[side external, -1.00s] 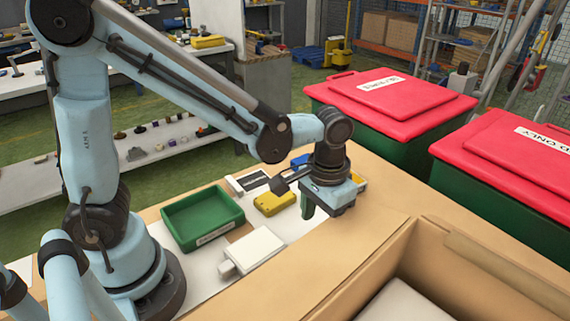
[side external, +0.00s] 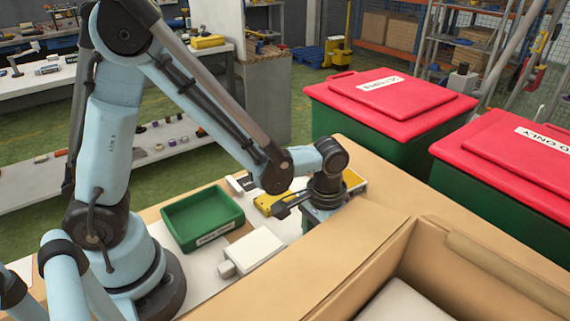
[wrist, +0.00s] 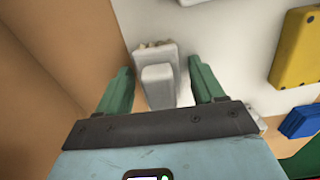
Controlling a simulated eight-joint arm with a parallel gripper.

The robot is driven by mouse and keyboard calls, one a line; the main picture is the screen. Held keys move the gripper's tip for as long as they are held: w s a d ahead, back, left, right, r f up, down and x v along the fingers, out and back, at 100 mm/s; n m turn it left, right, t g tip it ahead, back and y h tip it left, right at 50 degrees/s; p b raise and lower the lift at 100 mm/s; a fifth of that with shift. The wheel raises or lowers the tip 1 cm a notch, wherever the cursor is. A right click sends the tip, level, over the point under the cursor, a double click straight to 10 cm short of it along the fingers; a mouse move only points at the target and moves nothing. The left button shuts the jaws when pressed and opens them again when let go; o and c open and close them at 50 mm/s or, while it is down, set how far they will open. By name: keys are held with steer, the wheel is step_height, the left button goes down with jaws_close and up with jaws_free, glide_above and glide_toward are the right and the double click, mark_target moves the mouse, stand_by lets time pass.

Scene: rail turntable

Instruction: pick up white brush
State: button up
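The white brush (wrist: 158,82) shows in the wrist view as a pale grey-white body with a cream fringe at its far end. It lies on the white surface between the two green fingers of my gripper (wrist: 160,70). The fingers are open, with a visible gap on each side of the brush. In the side external view my gripper (side external: 322,215) is low over the table, behind the cardboard box's rim. Its fingertips and the brush are hidden there.
A cardboard box (side external: 445,240) stands close in front of my gripper. A green tray (side external: 202,218), a white block-shaped object (side external: 258,247) and a yellow item (side external: 266,203) lie to the left. The wrist view shows a yellow object (wrist: 298,48) and a blue one (wrist: 300,121) at right.

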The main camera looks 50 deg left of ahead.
steer(key=c, duration=1)
steer(key=shift+o, duration=0.2)
steer(key=shift+r, duration=0.1)
steer(key=shift+r, duration=0.5)
step_height(320, 180, up, 2)
steer(key=shift+r, duration=0.25)
steer(key=s+d+r, duration=0.7)
steer(key=s+d, duration=0.1)
steer(key=shift+s+r, duration=0.15)
steer(key=shift+s, duration=0.2)
steer(key=shift+a, duration=0.1)
steer(key=o, duration=0.4)
steer(key=shift+c, duration=1.3)
